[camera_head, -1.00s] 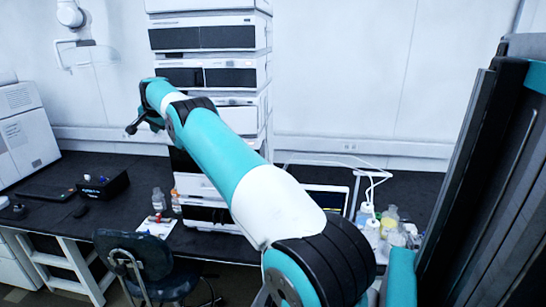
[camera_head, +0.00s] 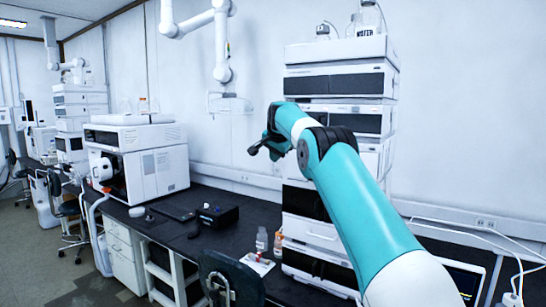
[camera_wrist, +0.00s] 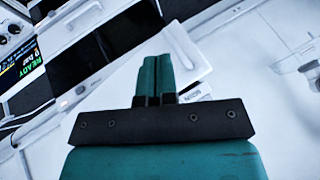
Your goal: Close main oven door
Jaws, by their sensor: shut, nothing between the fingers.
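A tall stack of white instrument modules with dark front panels (camera_head: 334,83) stands on the bench, partly hidden behind my arm. I cannot tell for sure which panel is the main oven door or how far it is open. My gripper (camera_head: 256,149) is in front of the stack, at its left side in the head view. In the wrist view my gripper (camera_wrist: 157,75) is shut and empty. Its teal fingers point at a white panel (camera_wrist: 193,50) with a recess and a small label. Contact between fingers and panel cannot be told.
A white instrument (camera_head: 160,168) with a dark front opening stands left on the black bench, beside a black box (camera_head: 216,217). Small bottles (camera_head: 262,239) stand by the stack's foot. A chair (camera_head: 228,280) is below. A lit screen (camera_wrist: 20,65) shows READY in the wrist view.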

